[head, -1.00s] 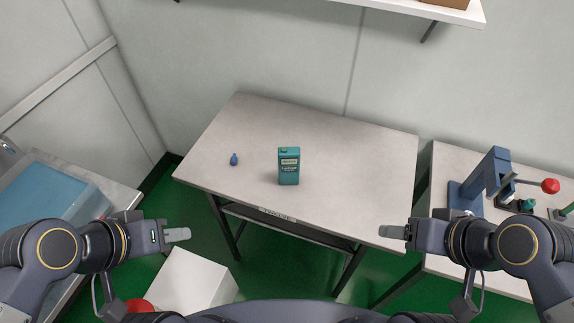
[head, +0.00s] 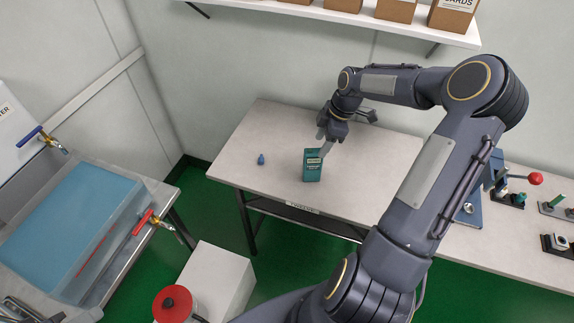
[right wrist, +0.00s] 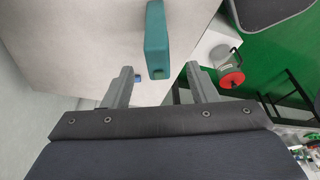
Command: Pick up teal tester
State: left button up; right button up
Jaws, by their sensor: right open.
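The teal tester (head: 312,165) stands upright on the light table (head: 275,125), near its front edge. My right gripper (head: 325,142) is over the table, just behind and above the tester. In the right wrist view the tester (right wrist: 158,38) shows ahead of the open fingers (right wrist: 160,82), roughly between their lines, with nothing held. The head view does not clearly show any gap between fingers and tester.
A small blue bottle (head: 261,159) stands left of the tester. A blue press (head: 475,195) with a red knob is at right. A shelf with boxes (head: 395,10) hangs above the back. A water tank (head: 70,225) is at left, a white box (head: 218,278) on the floor.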

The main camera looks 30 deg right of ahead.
aim_at(315, 151)
jog(key=x, duration=0.2)
jog(key=p+x, duration=0.1)
jog(key=x, duration=0.5)
jog(key=shift+w+a+r+p, duration=0.1)
jog(key=shift+w+p, duration=0.15)
jog(key=shift+p, duration=0.1)
jog(key=shift+c, duration=0.2)
grip_shut()
jog(key=shift+r, duration=0.1)
